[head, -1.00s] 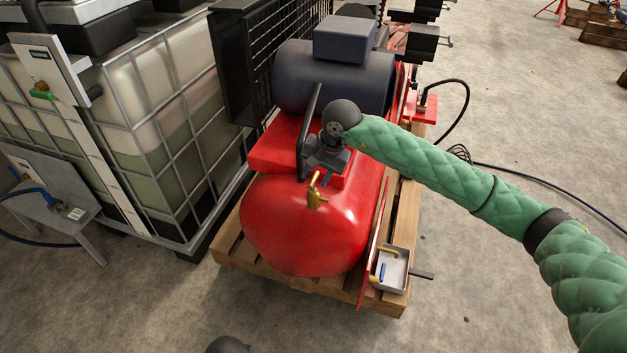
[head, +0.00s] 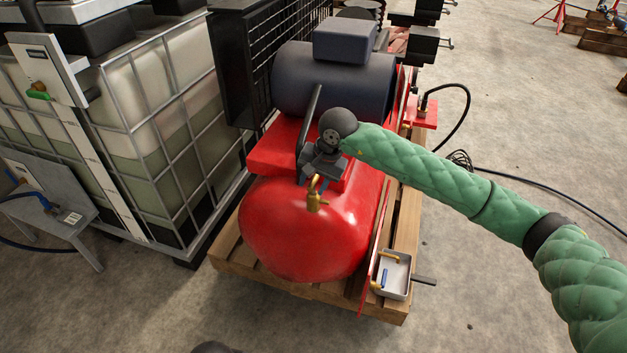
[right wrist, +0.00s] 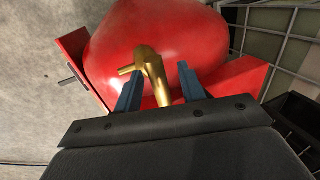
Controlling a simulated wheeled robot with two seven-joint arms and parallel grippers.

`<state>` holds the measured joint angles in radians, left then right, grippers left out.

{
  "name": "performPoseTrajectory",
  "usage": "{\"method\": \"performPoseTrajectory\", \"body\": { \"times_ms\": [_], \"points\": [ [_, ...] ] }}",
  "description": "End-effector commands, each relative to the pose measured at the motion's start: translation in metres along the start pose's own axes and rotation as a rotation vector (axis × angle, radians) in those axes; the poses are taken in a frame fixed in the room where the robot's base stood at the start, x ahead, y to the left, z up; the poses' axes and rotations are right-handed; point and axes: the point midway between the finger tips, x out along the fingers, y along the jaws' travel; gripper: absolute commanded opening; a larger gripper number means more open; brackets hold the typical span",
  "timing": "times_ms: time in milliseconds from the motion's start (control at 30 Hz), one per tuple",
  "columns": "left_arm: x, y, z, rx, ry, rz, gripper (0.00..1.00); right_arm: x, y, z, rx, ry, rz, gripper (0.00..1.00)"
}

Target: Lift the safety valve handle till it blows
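The brass safety valve (head: 315,196) stands out from the near end of the red tank (head: 300,240). A small side spout or lever shows on it in the right wrist view (right wrist: 150,68). My right gripper (head: 314,179) is just above and behind the valve in the head view. In the right wrist view its two blue fingers (right wrist: 160,88) stand on either side of the brass body, with a gap on each side. They are open and hold nothing. The valve's lower part is hidden by the gripper body in that view. My left gripper is not in view.
The tank sits on a wooden pallet (head: 225,240). A dark motor (head: 330,85) is behind my gripper. A caged liquid container (head: 150,130) stands close on the left. A small grey tray (head: 394,275) is at the pallet's right edge.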

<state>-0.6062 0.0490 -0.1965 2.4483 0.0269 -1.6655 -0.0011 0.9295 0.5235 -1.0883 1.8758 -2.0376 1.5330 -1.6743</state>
Motion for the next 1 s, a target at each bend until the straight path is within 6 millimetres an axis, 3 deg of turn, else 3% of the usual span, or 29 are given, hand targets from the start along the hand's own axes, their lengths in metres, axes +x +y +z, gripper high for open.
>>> {"method": "performPoseTrajectory", "body": {
  "times_ms": [33,233,1000],
  "points": [
    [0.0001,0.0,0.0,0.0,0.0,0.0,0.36,-0.0001,0.0,-0.0001,0.0,0.0,0.0,0.4],
    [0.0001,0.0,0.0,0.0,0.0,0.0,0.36,-0.0001,0.0,-0.0001,0.0,0.0,0.0,0.01],
    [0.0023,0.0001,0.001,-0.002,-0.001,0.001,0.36,-0.0087,-0.0026,-0.0007,0.001,0.001,0.0,0.0]
  ]
}}
